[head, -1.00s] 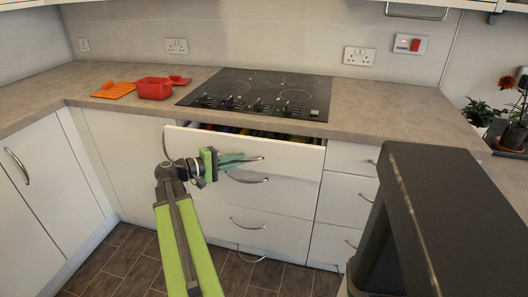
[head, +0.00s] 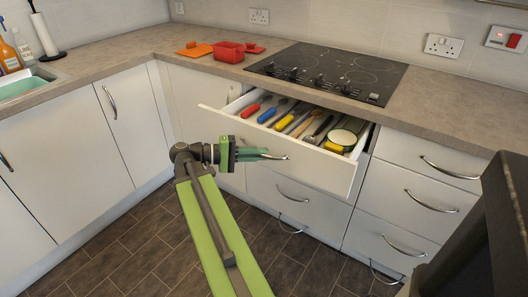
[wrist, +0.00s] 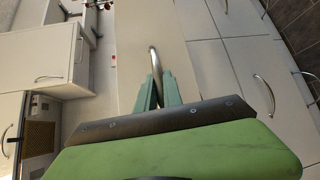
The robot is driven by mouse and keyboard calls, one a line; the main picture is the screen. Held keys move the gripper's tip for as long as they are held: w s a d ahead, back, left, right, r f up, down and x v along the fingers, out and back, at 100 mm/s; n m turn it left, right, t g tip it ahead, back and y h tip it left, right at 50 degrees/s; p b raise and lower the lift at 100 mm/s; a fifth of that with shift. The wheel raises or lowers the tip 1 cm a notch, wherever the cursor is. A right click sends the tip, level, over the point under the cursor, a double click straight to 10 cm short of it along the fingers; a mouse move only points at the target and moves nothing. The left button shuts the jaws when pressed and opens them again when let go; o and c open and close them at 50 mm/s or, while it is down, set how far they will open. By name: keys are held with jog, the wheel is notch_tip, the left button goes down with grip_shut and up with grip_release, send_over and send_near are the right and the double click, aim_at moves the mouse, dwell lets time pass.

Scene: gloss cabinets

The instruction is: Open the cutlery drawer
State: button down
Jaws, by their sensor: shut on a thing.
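The cutlery drawer (head: 285,152) is the top drawer below the hob, and it stands well out from the cabinet. Inside it lie several utensils with red, blue and yellow handles, and a round yellow-rimmed item (head: 343,138) at its right end. My gripper (head: 262,154) is at the drawer's front, shut on its curved metal handle (head: 281,157). In the wrist view the green fingers (wrist: 158,88) close around the handle (wrist: 154,62). The part of the handle between the fingers is hidden.
Closed drawers with metal handles are below and to the right (head: 431,190). The black hob (head: 325,72) is set in the counter (head: 200,75). A red container (head: 229,52) and an orange board (head: 193,49) lie left of it. The floor (head: 130,240) in front is clear.

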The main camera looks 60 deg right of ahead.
jog(key=shift+w+d, duration=0.15)
jog(key=shift+d, duration=0.1)
jog(key=c, duration=1.5)
grip_release()
